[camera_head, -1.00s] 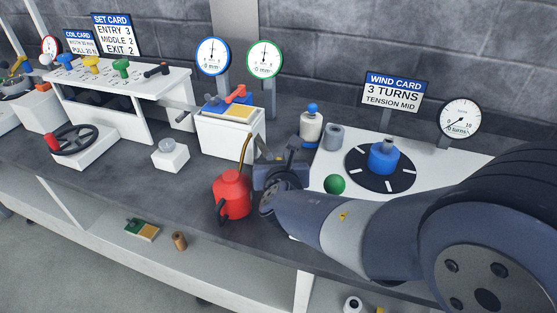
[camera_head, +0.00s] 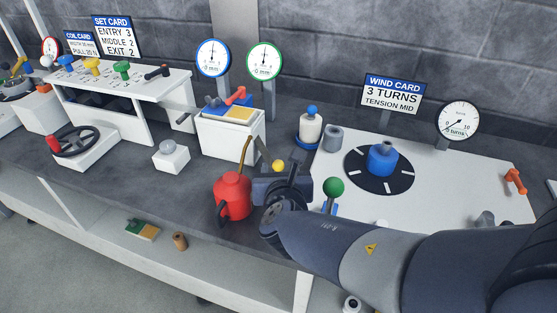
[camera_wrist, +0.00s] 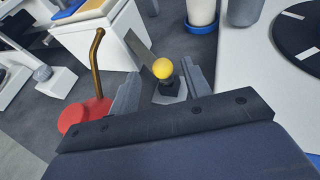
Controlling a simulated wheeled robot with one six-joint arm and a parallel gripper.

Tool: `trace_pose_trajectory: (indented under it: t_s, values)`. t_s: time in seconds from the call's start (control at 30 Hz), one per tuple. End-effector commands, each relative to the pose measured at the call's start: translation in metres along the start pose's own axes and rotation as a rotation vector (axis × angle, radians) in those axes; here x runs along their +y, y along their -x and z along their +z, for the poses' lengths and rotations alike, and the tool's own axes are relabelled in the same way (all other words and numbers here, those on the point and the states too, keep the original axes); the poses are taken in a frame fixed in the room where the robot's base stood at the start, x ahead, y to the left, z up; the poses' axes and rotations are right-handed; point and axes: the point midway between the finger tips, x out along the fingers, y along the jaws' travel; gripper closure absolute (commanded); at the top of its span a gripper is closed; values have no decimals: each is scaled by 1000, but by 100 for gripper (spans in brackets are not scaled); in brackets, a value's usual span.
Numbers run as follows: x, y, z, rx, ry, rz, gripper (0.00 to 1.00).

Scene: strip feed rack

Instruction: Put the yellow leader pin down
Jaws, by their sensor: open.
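The yellow leader pin shows as a round yellow head (camera_head: 278,165) just beyond my gripper in the head view. In the wrist view its yellow ball (camera_wrist: 162,68) sits on a short dark stem or base, upright. My gripper (camera_wrist: 163,84) is open, with one grey finger on each side of the pin's lower part and gaps visible beside it. In the head view my gripper (camera_head: 281,186) is beside the red oil can, and its body hides the pin's lower part. I cannot tell from the frames whether the pin's base rests fully on the surface.
The red oil can (camera_head: 233,193) with its tall spout stands close on the left. A green ball knob (camera_head: 333,187) is close on the right. Behind are a white box stand (camera_head: 228,141) and a blue-topped bottle (camera_head: 311,128). The bench left of the can is fairly clear.

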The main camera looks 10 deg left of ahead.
Motion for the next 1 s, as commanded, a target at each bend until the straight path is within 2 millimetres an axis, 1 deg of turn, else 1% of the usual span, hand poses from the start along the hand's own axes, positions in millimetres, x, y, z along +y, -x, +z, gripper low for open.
trace_pose_trajectory:
  t_s: [0.03, 0.2, 0.3, 0.4, 0.57, 1.0]
  values:
    - [1, 13, 3, -3, -2, 3, 54]
    - [1, 44, 2, -1, 0, 3, 54]
    - [1, 56, 2, -1, -1, 2, 54]
    - [1, 65, 2, -1, 0, 2, 54]
    - [0, 69, 0, 0, 0, -1, 54]
    - [0, 69, 0, 0, 0, -1, 54]
